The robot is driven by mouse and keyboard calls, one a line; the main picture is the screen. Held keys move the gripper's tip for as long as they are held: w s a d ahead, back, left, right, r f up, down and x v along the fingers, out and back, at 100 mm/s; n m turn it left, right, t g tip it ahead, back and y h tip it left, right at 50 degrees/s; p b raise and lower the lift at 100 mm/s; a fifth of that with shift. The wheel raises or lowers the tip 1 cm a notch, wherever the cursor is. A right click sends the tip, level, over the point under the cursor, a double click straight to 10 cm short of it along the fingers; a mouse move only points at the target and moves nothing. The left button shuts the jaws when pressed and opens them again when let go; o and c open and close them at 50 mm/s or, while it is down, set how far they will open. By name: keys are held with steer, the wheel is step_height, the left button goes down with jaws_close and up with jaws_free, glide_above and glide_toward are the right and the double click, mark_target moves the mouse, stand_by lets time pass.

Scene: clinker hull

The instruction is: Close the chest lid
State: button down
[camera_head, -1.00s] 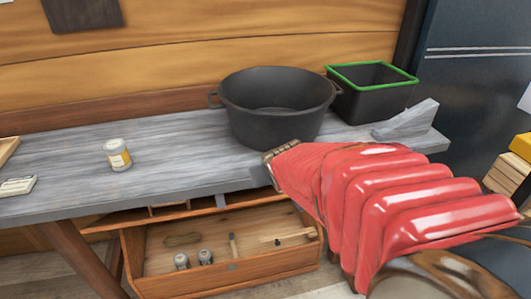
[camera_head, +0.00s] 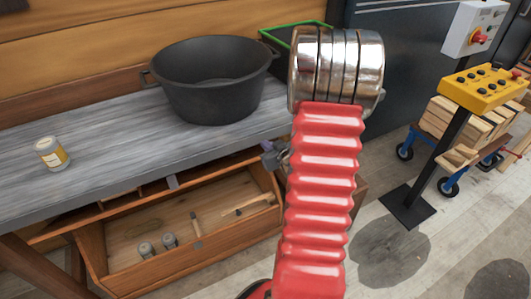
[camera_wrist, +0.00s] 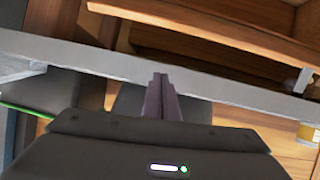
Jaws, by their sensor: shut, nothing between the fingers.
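The wooden chest (camera_head: 205,258) stands open under the front of the grey bench, with its inside showing. Its lid (camera_head: 150,202) appears raised at the back, under the bench edge, and is partly hidden. Wooden boards, probably of the chest and lid (camera_wrist: 220,32), cross the top of the wrist view. My gripper (camera_head: 272,156) is beside the bench's front edge, near the chest's right end, mostly hidden by my red-sleeved arm. In the wrist view my gripper (camera_wrist: 160,80) is shut and empty, its tips in front of the grey bench edge. I cannot tell whether it touches anything.
A black pot (camera_head: 205,95) and a small jar (camera_head: 52,154) stand on the grey bench (camera_head: 110,135). A green-rimmed black bin (camera_head: 270,47) is behind my arm. Small tins and tools lie in the chest. A yellow control stand (camera_head: 480,88) and a wood-loaded cart are at right.

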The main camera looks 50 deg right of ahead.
steer(key=shift+m+t, duration=0.3)
steer(key=shift+t, duration=0.3)
steer(key=s+d+f, duration=0.1)
steer(key=s+f, duration=0.1)
steer(key=f, duration=0.1)
steer(key=shift+s+d, duration=0.3)
steer(key=shift+d, duration=0.1)
steer(key=shift+w+f, duration=0.1)
steer(key=x, duration=0.9)
steer(key=shift+w, duration=0.2)
steer(key=shift+w+d+f, duration=0.1)
steer(key=shift+w+f, duration=0.05)
steer(key=shift+f, duration=0.2)
steer(key=shift+s+a+f, duration=0.2)
steer(key=shift+s+f, duration=0.35)
steer(key=shift+f, duration=0.15)
steer(key=shift+s+a+f, duration=0.15)
steer(key=shift+s+f, duration=0.45)
steer(key=shift+f, duration=0.1)
